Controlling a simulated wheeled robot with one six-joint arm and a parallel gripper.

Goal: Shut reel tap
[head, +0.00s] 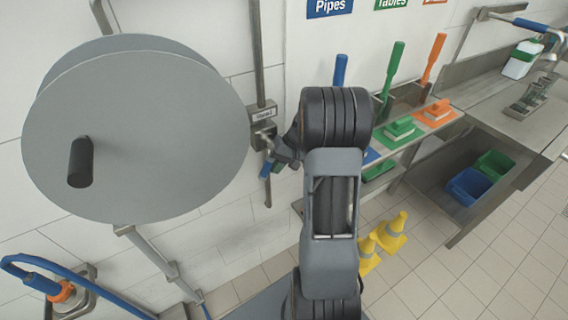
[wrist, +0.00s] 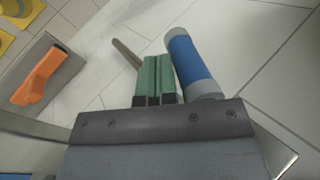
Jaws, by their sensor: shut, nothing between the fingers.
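The reel (head: 140,125) is a large grey disc with a black crank knob at the left of the head view. To its right, a wall pipe carries a small labelled plate (head: 263,114) and the metal tap body (head: 262,136). The tap's blue lever (head: 265,169) hangs below, partly hidden by my gripper (head: 276,167). In the wrist view the blue lever with grey ends (wrist: 188,60) lies just right of my green fingertips (wrist: 157,68). The fingertips are together with nothing between them. I cannot tell whether a finger touches the lever.
A shelf with green (head: 399,130) and orange (head: 438,109) brushes stands to the right. Yellow cones (head: 391,230) stand on the floor below. A blue hose (head: 35,283) hangs at lower left. White tiled wall lies behind the tap.

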